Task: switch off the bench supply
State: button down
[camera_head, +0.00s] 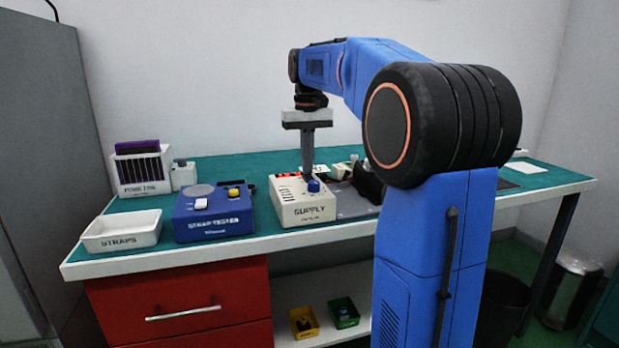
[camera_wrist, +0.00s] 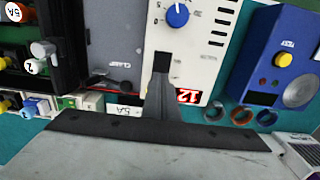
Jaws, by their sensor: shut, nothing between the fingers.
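The bench supply (camera_head: 305,212) is a white box marked SUPPLY on the bench. It also shows in the wrist view (camera_wrist: 205,45), where its blue knob (camera_wrist: 177,15), its vent slots and part of a lit red display (camera_wrist: 190,96) reading 12 are seen. In the head view the blue knob (camera_head: 313,186) is at the top right of its face. My gripper (camera_head: 308,170) points down over the supply, behind the knob. In the wrist view its closed fingertips (camera_wrist: 162,62) overlap the supply's panel near one edge. Whatever lies under the fingers is hidden, and contact cannot be told. No power switch is clearly visible.
The blue strap tester (camera_head: 213,215) stands left of the supply, with a white STRAPS tray (camera_head: 122,231) further left. In the wrist view a grey clamp plate (camera_wrist: 115,45) and a black fixture with labelled posts adjoin the supply. Several coloured rings (camera_wrist: 240,115) lie nearby.

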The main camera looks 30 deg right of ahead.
jog(key=shift+f, duration=0.25)
notch_tip(320, 180, up, 7)
dwell(1.3)
dwell(0.4)
